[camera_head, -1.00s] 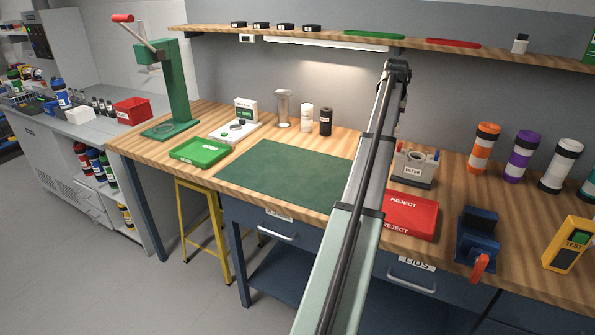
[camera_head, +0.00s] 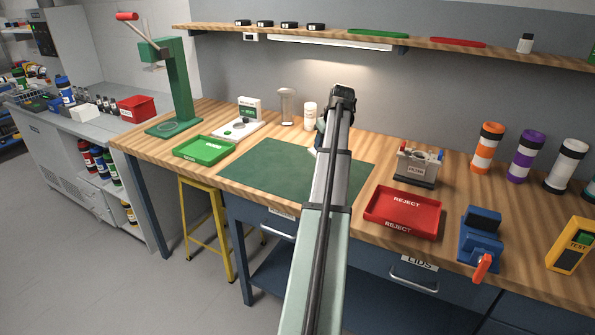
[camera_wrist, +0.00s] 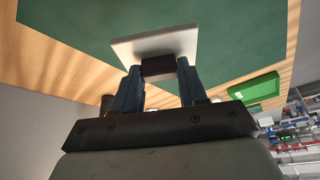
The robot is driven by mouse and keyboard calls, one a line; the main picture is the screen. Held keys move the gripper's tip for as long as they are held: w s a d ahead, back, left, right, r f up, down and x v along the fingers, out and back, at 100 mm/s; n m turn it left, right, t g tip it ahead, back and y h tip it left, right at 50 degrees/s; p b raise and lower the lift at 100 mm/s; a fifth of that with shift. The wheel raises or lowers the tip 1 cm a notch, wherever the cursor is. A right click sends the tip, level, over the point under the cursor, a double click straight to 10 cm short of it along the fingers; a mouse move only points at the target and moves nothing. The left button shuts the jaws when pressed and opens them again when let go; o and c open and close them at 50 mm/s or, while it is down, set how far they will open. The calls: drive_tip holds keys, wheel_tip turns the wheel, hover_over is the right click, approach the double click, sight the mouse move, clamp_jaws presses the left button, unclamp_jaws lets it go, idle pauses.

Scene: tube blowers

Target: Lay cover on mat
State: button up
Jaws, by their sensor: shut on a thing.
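The cover (camera_wrist: 150,44) is a pale square plate with a dark block-like grip. In the wrist view, my gripper (camera_wrist: 158,70) is shut on that dark grip, with the plate beyond the fingertips. The green mat (camera_head: 262,170) lies flat on the wooden bench. It also fills much of the wrist view (camera_wrist: 80,22) behind the cover. I cannot tell the gap between cover and mat. In the head view, my arm hides the gripper and part of the mat; only a small white edge, probably the cover (camera_head: 311,152), shows beside the arm.
A green tray (camera_head: 204,149) lies left of the mat, with a scale (camera_head: 236,130) behind it. A red REJECT tray (camera_head: 402,212), a filter box (camera_head: 417,166) and a blue device (camera_head: 481,238) stand to the right. A white bottle (camera_head: 309,117) stands behind the mat.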

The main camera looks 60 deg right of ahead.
drive_tip(key=shift+n+y, duration=0.3)
drive_tip(key=shift+n, duration=0.6)
drive_tip(key=shift+f, duration=5)
drive_tip(key=shift+f, duration=0.15)
drive_tip(key=o, duration=1.1)
drive_tip(key=v, duration=1.2)
drive_tip(key=shift+s, duration=0.1)
